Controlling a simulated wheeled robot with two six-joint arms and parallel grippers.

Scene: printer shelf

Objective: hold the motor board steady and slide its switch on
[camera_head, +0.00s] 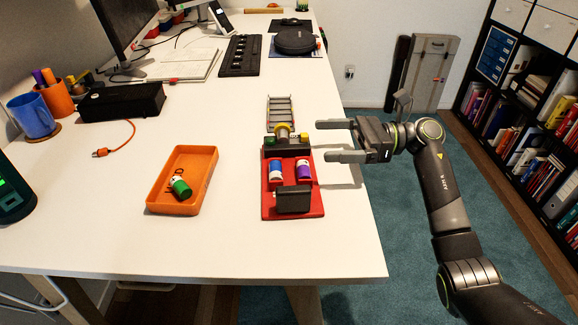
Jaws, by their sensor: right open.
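The motor board (312,208) is a red board lying flat on the white table, near its right edge. It carries a blue cell (276,169) and a purple cell (303,169), a dark block (293,200) at the front, and a dark unit with green and yellow parts (286,146) at the back. I cannot tell which part is the switch. My right gripper (331,140) is open and empty, just right of the board's back part, its fingers pointing left and apart from it. My left gripper is not in view.
An orange tray (160,207) holding a green-and-white cell (180,187) is left of the board. A grey ladder-like rack (280,107) lies behind the board. An orange cable (118,146), a black box (121,102) and a keyboard (240,55) are farther away. The front table is clear.

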